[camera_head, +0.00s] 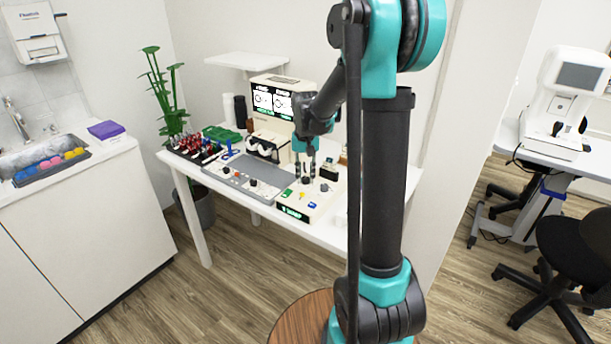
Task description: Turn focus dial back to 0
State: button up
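A cream control box (310,206) with a green-lit display (293,213) on its front stands on the white table's front part. Small coloured buttons and dark knobs show on its top; their labels are too small to read, so I cannot tell which is the focus dial or its setting. My gripper (306,178) points down over the back left of the box top. Its two dark fingers look apart, close to a dark knob (306,180). Whether they touch or grip that knob is too small to tell.
A grey panel with knobs (240,178) lies left of the box. Behind stand a screen unit (270,101), a white headset-like viewer (266,146) and a rack of red-handled items (194,149). A small black item (329,172) stands close right of my gripper.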

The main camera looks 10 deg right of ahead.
aim_at(306, 178)
grip_shut()
jog(key=shift+m, duration=2.2)
jog(key=o, duration=0.8)
grip_release()
jog(key=shift+o, duration=0.2)
notch_tip(306, 178, up, 12)
jog(key=shift+s, duration=0.1)
